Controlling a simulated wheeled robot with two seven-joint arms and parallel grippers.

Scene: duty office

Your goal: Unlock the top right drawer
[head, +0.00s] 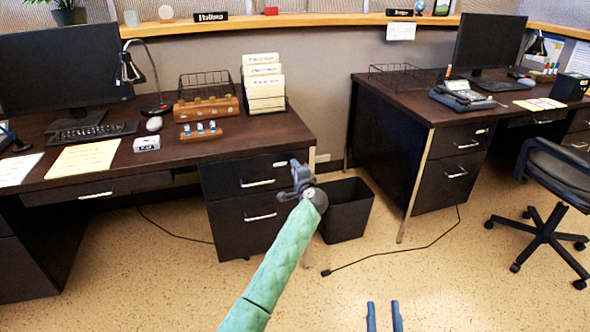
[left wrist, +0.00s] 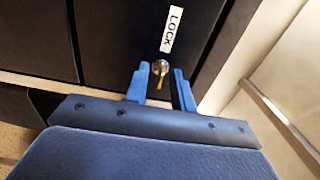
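The top right drawer (head: 226,182) of the left desk is dark, with a silver handle (head: 258,183), and looks shut. A white LOCK label (left wrist: 172,30) is on the dark front in the left wrist view. Just below it is a round metal lock (left wrist: 161,66) with a brass key (left wrist: 159,83) sticking out. My left gripper (head: 298,172) is at the drawer's upper right corner. In the left wrist view its blue fingers (left wrist: 160,85) are open, one on each side of the key, with gaps visible. My right gripper (head: 384,316) is open and empty over the floor.
A black waste bin (head: 346,212) stands right of the drawers, close to my left arm. A lower drawer (head: 237,225) is under the top one. A second desk (head: 432,100) and an office chair (head: 556,185) are at right. The floor in front is clear except for cables.

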